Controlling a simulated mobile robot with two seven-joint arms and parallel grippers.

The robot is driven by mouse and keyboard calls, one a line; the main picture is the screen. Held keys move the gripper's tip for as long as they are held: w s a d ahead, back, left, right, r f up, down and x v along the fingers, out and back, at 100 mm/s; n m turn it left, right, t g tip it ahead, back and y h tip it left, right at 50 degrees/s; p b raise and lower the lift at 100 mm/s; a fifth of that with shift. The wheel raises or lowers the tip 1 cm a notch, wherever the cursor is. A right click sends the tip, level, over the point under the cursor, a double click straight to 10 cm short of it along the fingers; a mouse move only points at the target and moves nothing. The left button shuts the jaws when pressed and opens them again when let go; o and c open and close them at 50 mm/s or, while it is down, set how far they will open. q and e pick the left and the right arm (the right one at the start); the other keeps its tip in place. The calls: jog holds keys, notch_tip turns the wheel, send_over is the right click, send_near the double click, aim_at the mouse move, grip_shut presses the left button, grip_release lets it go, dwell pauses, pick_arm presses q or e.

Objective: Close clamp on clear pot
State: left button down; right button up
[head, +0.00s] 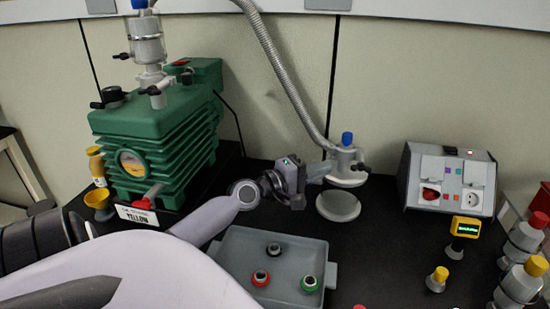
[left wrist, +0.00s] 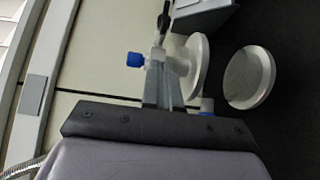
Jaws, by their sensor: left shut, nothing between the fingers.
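A white round fitting (head: 347,170) with a blue cap and a small black handle stands at the hose's lower end in the head view. A pale round disc (head: 338,205) lies below it. No clear pot wall can be made out between them. My left gripper (head: 325,170) is shut and empty, at the left side of the fitting; whether it touches cannot be told. In the left wrist view the closed fingers (left wrist: 162,85) point toward the fitting (left wrist: 195,66), with the blue cap at their left and the disc (left wrist: 249,77) at right. The clamp cannot be told apart clearly.
A green pump (head: 160,135) stands at the left, with a ribbed hose (head: 285,70) arching to the fitting. A grey tray (head: 235,240) with several small round parts lies in front. A control box (head: 440,185) and bottles (head: 522,240) are at the right.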

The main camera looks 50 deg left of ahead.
pick_arm(q)
jog(key=b+v, duration=0.2)
jog(key=v, duration=0.7)
jog(key=shift+s+d, duration=0.3)
jog(key=shift+s, duration=0.15)
